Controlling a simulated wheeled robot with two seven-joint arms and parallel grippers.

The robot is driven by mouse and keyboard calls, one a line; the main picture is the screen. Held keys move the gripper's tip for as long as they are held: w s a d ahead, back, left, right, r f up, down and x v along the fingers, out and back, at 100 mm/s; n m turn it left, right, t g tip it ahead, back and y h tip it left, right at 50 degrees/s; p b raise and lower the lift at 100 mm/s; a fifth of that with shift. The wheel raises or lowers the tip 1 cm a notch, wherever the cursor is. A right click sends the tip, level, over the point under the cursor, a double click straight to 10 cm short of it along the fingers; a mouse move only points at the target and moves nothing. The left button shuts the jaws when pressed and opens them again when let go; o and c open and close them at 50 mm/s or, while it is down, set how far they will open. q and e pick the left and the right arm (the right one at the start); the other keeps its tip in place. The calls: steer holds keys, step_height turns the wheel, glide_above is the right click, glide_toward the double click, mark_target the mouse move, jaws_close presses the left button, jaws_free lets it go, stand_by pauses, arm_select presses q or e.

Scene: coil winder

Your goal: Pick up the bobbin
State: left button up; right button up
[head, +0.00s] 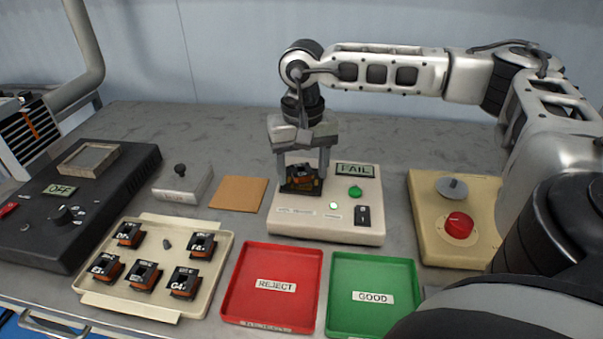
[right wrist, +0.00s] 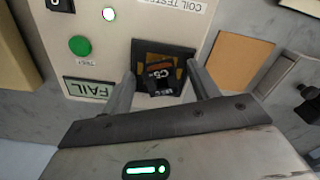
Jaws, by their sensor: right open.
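One bobbin (head: 302,177), black with an orange-brown winding, sits in the dark nest of the cream coil tester (head: 340,230). The tester's display reads FAIL and a small green light glows. My right gripper (head: 304,168) points down over this bobbin, with one finger on each side of it. The right wrist view shows the bobbin (right wrist: 160,75) between the two open fingers (right wrist: 160,88), with gaps on both sides. Several similar labelled bobbins stand in the cream tray (head: 222,270) at the left. My left gripper is not in view.
A red REJECT tray (head: 272,312) and a green GOOD tray (head: 375,325) lie empty in front of the tester. A beige box with a red button (head: 459,225) stands right. A black unit reading OFF (head: 110,200) stands left. A brown pad (head: 238,194) lies beside the tester.

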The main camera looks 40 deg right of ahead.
steer(key=c, duration=1.1)
steer(key=shift+r, duration=0.1)
steer(key=shift+c, duration=0.2)
steer(key=shift+r, duration=0.5)
step_height(320, 180, up, 2)
steer(key=shift+r, duration=0.2)
steer(key=s+a+r, duration=0.6)
steer(key=s+r, duration=0.3)
steer(key=s, duration=0.3)
steer(key=shift+s+a+r+b, duration=0.15)
steer(key=shift+a+r+b, duration=0.15)
steer(key=shift+b, duration=0.1)
